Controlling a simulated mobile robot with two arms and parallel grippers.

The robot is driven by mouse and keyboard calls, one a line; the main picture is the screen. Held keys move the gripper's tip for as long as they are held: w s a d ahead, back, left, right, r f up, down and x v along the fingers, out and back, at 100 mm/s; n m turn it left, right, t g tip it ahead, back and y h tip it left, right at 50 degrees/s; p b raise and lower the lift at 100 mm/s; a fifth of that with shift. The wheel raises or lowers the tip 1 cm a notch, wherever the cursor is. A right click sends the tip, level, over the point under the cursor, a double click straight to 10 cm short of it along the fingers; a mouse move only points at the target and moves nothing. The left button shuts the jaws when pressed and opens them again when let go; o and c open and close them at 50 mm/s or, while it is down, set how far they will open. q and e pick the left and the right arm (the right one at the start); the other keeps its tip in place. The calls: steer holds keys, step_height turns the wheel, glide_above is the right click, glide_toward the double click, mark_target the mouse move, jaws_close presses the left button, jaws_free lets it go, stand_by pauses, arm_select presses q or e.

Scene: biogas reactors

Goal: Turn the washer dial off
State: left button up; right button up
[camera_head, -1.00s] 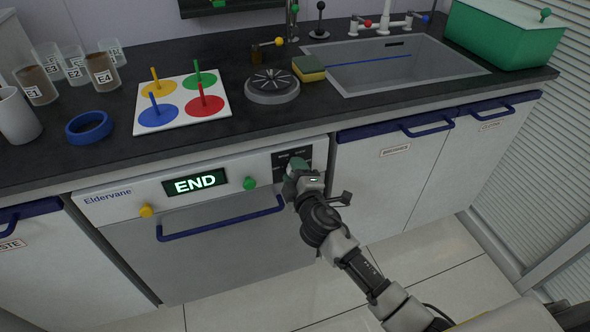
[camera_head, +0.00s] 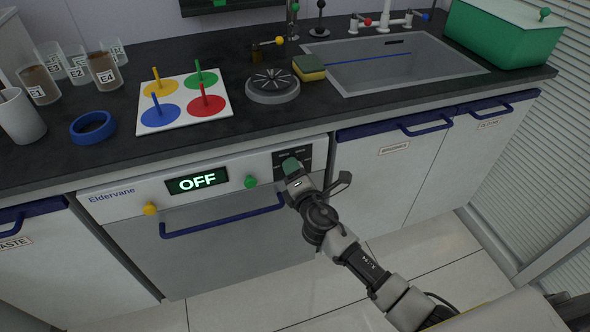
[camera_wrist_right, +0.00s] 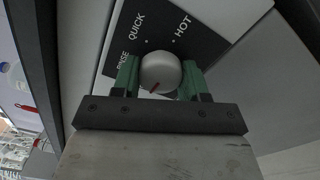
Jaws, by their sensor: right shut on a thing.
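The washer (camera_head: 225,240) has a white front panel, and its display (camera_head: 197,181) reads OFF in bright letters. The silver dial (camera_wrist_right: 161,69) shows in the right wrist view, on a black plate marked RINSE, QUICK and HOT. Its red mark points down and slightly left in that view, away from these labels. My right gripper (camera_head: 292,168) is at the right end of the panel, with its green fingers (camera_wrist_right: 158,80) shut on the dial from both sides. The dial is hidden behind the gripper in the head view. My left gripper is not in view.
A green knob (camera_head: 250,182) and a yellow knob (camera_head: 150,208) are on the washer front, left of my gripper. The blue washer handle (camera_head: 222,218) runs below the display. The dark counter (camera_head: 255,125) overhangs above. Floor in front is clear.

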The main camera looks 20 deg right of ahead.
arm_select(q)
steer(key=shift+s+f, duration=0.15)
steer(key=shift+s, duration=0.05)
arm_select(e)
steer(key=shift+f+n, duration=0.1)
steer(key=shift+n, duration=0.2)
steer(key=o, duration=0.9)
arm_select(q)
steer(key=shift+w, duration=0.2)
arm_select(e)
steer(key=s, duration=1.1)
steer(key=shift+d, duration=0.15)
steer(key=shift+w, duration=0.1)
